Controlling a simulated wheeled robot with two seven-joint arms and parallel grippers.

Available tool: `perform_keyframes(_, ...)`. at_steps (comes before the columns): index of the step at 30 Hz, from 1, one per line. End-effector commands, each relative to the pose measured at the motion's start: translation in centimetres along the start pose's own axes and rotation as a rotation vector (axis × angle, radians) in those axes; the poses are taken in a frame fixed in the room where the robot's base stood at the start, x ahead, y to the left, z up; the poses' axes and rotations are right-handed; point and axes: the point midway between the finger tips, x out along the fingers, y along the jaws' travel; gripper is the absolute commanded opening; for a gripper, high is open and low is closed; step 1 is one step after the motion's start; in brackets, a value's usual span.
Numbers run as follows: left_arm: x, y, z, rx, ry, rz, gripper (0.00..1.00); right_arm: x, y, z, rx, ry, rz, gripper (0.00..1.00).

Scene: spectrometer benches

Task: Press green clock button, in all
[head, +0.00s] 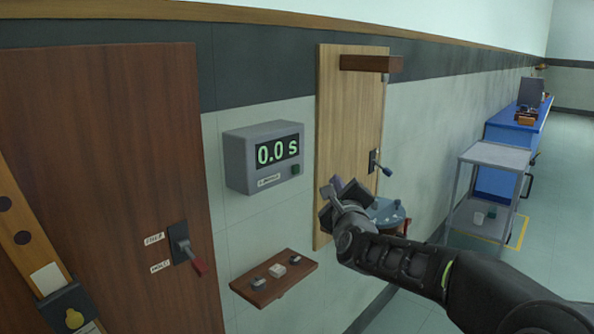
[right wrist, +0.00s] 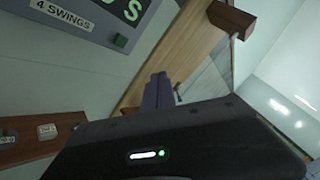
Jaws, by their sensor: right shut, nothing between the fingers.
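A grey wall clock (head: 262,158) shows "0.0 s" in green digits in the head view. Its small green button (head: 295,169) is at the lower right of its face. The button also shows in the right wrist view (right wrist: 120,41), beside a "4 SWINGS" label (right wrist: 65,14). My right gripper (head: 330,191) is shut and empty, to the right of and below the button and apart from it in the picture. In the right wrist view its closed fingers (right wrist: 158,91) point up, below and right of the button. My left gripper is not in view.
A brown wall shelf (head: 273,278) with small blocks is below the clock. A dark wooden panel with a red-handled lever (head: 190,256) is to the left. A grey cart (head: 495,155) stands farther right.

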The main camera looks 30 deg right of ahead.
Motion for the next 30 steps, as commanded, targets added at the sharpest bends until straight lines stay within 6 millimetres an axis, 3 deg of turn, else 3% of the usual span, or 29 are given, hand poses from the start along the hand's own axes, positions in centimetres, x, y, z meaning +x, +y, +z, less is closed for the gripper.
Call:
perform_keyframes(16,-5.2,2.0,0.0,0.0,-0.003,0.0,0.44,4.2,2.7,3.4,-0.001,0.0,0.004,0.0)
perform_keyframes(21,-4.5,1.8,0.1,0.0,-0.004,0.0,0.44,5.3,4.0,4.0,0.0,-0.002,0.001,0.0)
perform_keyframes(30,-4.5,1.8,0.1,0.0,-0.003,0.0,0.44,6.0,4.4,4.4,-0.001,0.0,0.0,0.0)
